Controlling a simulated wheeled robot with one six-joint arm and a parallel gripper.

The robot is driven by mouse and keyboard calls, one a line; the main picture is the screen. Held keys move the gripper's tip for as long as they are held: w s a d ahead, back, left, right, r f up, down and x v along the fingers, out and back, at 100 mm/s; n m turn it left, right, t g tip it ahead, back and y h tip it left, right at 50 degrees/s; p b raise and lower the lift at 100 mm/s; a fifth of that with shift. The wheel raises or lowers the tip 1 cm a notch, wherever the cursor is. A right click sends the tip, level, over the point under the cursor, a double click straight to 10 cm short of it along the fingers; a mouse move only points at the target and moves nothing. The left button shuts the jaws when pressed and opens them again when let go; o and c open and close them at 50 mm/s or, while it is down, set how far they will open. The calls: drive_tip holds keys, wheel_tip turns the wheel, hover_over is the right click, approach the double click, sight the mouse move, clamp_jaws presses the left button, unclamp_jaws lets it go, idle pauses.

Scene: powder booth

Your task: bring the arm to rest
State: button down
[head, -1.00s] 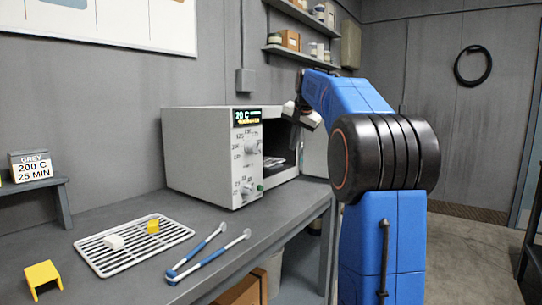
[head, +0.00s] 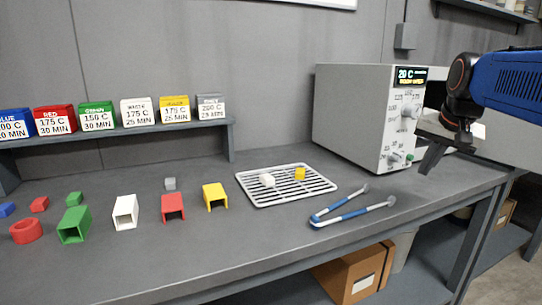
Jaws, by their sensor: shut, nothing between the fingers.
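My arm (head: 508,85) reaches in from the right edge of the head view. My gripper (head: 430,158) hangs at its end, in front of the right part of the grey oven and above the right end of the bench. Its dark fingers point down and to the left, shut with nothing between them. The grey oven (head: 350,118) stands on the bench; its display reads 20 C. The oven's opening is partly hidden behind my arm and gripper.
A wire rack (head: 322,190) on the bench (head: 270,240) holds a white piece (head: 267,180) and a yellow piece (head: 300,174). Blue-handled tongs (head: 350,213) lie in front. Several coloured parts stand at left, below a shelf (head: 120,132) of labelled boxes. The front middle is clear.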

drive_tip(key=s+a+f+n, duration=0.3)
drive_tip(key=s+a+f, duration=0.2)
drive_tip(key=s+f, duration=0.6)
drive_tip(key=s+a+f+n+g, duration=0.1)
drive_tip(key=s+a+f+n, duration=0.2)
drive_tip(key=s+f, duration=0.8)
drive_tip(key=s+a, duration=0.1)
drive_tip(key=a, duration=0.1)
drive_tip(key=shift+s+a+f+y, duration=0.3)
drive_tip(key=shift+s+f+y, duration=0.05)
drive_tip(key=shift+s+y, duration=0.05)
drive_tip(key=shift+a, duration=0.1)
